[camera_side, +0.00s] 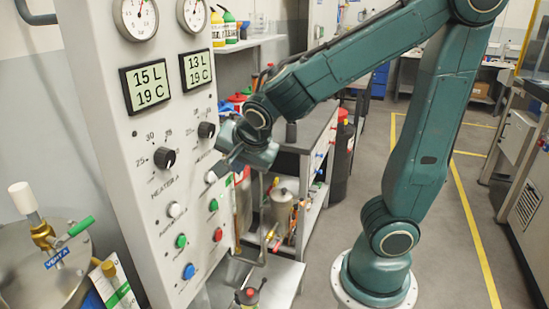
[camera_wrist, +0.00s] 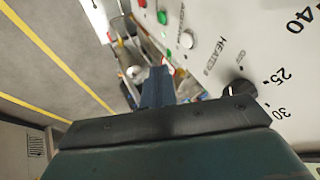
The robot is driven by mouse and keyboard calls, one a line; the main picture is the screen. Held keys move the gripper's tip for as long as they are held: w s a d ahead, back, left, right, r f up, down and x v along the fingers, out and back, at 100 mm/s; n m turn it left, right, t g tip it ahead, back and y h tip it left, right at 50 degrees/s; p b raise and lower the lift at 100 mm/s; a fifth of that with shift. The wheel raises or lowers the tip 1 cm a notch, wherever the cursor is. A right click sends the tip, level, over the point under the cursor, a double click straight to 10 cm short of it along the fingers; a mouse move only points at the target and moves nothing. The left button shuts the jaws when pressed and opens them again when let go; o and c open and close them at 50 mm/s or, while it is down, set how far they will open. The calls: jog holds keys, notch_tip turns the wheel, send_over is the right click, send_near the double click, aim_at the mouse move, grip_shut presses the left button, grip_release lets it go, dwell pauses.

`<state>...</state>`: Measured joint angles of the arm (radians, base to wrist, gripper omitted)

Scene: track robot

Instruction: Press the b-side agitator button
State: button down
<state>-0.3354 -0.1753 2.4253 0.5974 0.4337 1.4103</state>
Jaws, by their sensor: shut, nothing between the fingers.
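The instrument panel (camera_side: 125,175) carries two columns of controls. In the side view, the right column has a white button (camera_side: 211,177) below the black knob, the b-side agitator button. It also shows in the wrist view (camera_wrist: 187,40), beside a label beginning "AGITATOR". My gripper (camera_side: 222,166) is shut and empty, its narrow tip pointing down-left close to this button. In the wrist view, my fingers (camera_wrist: 160,73) lie left of and below the button in the picture. I cannot tell whether the tip touches it.
The left column has another white button (camera_side: 174,210), with green (camera_side: 181,241) and blue (camera_side: 189,272) buttons below. A black knob (camera_side: 206,130) is above the b-side button and a green button (camera_side: 213,205) below. A shelved bench (camera_side: 310,130) stands behind my gripper.

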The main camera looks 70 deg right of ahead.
aim_at(211, 177)
jog(key=w+d+f, duration=0.2)
jog(key=w+f, duration=0.3)
jog(key=w, duration=0.2)
jog(key=shift+d+f, duration=0.15)
jog(key=shift+d, duration=0.1)
dwell(0.5)
